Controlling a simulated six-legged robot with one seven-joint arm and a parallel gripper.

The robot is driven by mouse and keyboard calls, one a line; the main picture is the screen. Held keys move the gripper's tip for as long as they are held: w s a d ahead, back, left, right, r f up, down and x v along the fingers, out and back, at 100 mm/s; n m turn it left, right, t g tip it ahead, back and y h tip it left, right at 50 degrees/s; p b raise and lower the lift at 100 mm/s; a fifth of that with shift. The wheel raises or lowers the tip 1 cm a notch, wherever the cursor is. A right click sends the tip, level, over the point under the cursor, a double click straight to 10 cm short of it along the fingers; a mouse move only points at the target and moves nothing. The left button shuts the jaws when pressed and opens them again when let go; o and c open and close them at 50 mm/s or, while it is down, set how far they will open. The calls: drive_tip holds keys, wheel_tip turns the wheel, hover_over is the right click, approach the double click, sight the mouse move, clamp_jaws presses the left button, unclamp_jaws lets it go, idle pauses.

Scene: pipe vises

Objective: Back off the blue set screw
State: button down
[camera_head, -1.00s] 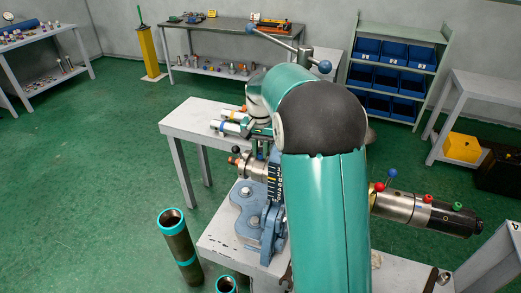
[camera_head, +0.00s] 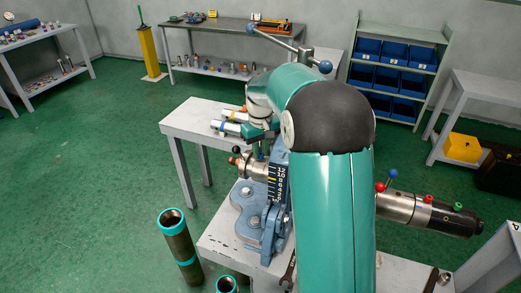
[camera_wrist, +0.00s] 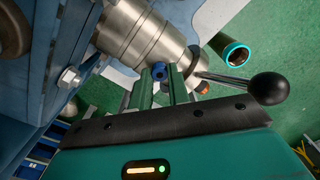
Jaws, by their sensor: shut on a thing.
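The blue set screw (camera_wrist: 159,70) sits on the side of a bare-metal cylinder (camera_wrist: 135,40) in the wrist view. My gripper (camera_wrist: 161,88) has its two green fingers shut on the screw, one on each side, with its blue head showing between the tips. In the head view the same metal cylinder (camera_head: 254,169) projects left from the blue vise (camera_head: 252,215). My arm covers most of the gripper there, and I cannot make out the screw clearly in that view.
A black ball handle (camera_wrist: 269,88) on a rod stands right of my fingers, near an orange knob (camera_wrist: 203,87). A second cylinder (camera_head: 425,212) with red, blue and green knobs extends right. Teal-rimmed pipes (camera_head: 179,245) stand on the floor.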

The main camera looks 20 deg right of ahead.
drive_tip(key=shift+f, duration=0.25)
idle(0.3)
drive_tip(key=c, duration=1.3)
unclamp_jaws()
drive_tip(key=shift+r, duration=0.15)
wheel_tip(320, 180, up, 14)
drive_tip(key=shift+f, duration=0.1)
